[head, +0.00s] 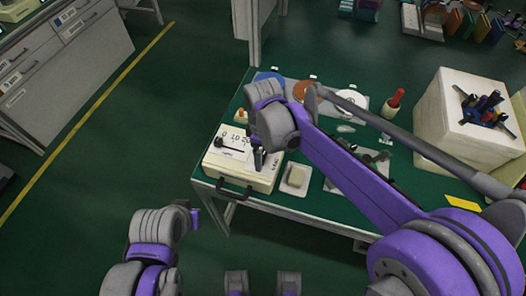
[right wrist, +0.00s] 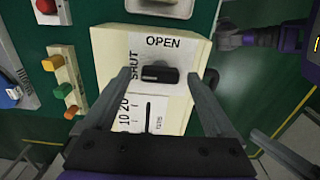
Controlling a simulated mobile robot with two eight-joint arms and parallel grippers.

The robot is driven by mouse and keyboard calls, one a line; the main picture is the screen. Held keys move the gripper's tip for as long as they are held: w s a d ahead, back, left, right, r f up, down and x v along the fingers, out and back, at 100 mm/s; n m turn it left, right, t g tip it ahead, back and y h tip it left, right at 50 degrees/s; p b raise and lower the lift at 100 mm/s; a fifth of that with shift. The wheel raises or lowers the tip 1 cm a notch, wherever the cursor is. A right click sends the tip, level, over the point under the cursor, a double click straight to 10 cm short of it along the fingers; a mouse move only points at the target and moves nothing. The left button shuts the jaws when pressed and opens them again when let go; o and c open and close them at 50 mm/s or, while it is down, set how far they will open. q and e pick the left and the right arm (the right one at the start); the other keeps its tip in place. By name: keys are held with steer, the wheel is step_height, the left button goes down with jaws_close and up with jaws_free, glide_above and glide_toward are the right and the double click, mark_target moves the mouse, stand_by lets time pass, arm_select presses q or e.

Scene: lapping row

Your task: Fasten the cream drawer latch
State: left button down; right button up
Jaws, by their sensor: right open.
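The cream drawer unit (head: 213,162) stands at the table's near left corner, with a dark bar handle (head: 235,190) on its front. Its black latch knob (head: 219,142) is on top; in the right wrist view the knob (right wrist: 158,74) lies crosswise beside printed words OPEN and SHUT. I cannot tell which word it points at. My right gripper (head: 259,159) is open and empty over the unit. In the right wrist view its fingers lie either side of the knob, with gaps; their height above it is unclear. My left gripper (head: 195,216) is left of the table, its fingers indistinct.
Coloured buttons (right wrist: 66,82) stand behind the unit. A pale block on a small tray (head: 296,177) sits right beside it. A red-handled tool (head: 393,103) and a large white box (head: 464,122) are farther right. Open green floor (head: 100,190) lies left of the table.

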step_height(320, 180, up, 11)
steer(key=shift+f+p, duration=0.15)
steer(key=shift+p, duration=0.3)
stand_by(0.3)
steer(key=s+d+f+m+t+p, duration=0.2)
steer(key=s+d+f+m, duration=0.1)
steer(key=s+d+m, duration=0.4)
steer(key=s+d+f+m+t+p, duration=0.2)
steer(key=s+d+f+m+t, duration=0.1)
steer(key=s+d+m, duration=0.4)
steer(key=s+d, duration=0.1)
steer(key=d, duration=0.2)
steer(key=shift+s+d+f+m, duration=0.15)
steer(key=shift+s+d+m, duration=0.15)
steer(key=shift+s+d, duration=0.05)
